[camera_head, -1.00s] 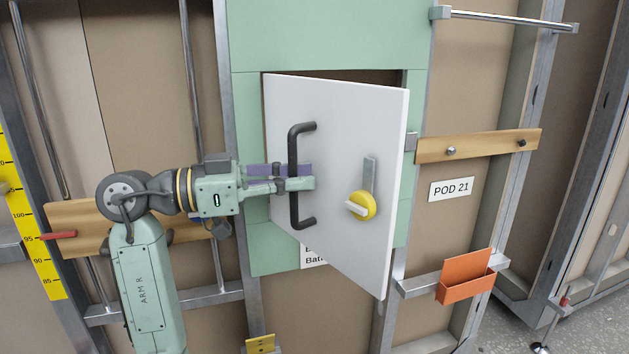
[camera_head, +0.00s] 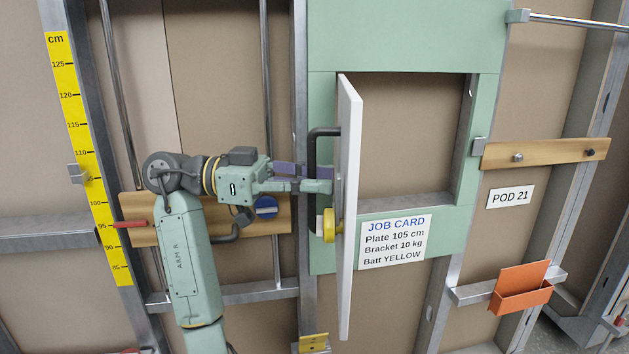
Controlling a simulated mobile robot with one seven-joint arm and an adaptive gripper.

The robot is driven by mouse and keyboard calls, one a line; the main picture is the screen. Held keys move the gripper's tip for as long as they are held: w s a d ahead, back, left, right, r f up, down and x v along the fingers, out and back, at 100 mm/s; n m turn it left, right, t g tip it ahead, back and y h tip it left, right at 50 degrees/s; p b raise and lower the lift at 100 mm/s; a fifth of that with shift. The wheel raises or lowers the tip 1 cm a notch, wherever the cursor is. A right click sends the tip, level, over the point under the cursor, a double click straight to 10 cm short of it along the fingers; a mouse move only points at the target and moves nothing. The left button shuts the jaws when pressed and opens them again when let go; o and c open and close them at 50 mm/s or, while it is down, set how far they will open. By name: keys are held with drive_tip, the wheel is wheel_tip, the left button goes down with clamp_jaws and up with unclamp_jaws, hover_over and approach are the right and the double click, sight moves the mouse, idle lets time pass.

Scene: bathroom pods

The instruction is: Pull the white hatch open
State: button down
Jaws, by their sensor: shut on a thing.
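The white hatch (camera_head: 349,210) stands swung out from its green frame and is seen nearly edge-on, its outer face turned left. Its black bar handle (camera_head: 312,160) sticks out from that face. My gripper (camera_head: 322,186) reaches in from the left and is shut on the handle; the exact contact is partly hidden. A yellow knob (camera_head: 331,225) sits on the same face, below the gripper. To the right of the hatch, the opening (camera_head: 410,140) shows a bare tan back panel.
A job card (camera_head: 396,241) is fixed below the opening. A wooden rail (camera_head: 545,152) and an orange holder (camera_head: 521,287) are to the right. A yellow height scale (camera_head: 87,160) and another wooden rail (camera_head: 270,222) are on the left.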

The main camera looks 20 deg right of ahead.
idle(0.3)
drive_tip(key=c, duration=1.9)
unclamp_jaws()
drive_tip(key=shift+s, duration=0.1)
drive_tip(key=v, duration=1.2)
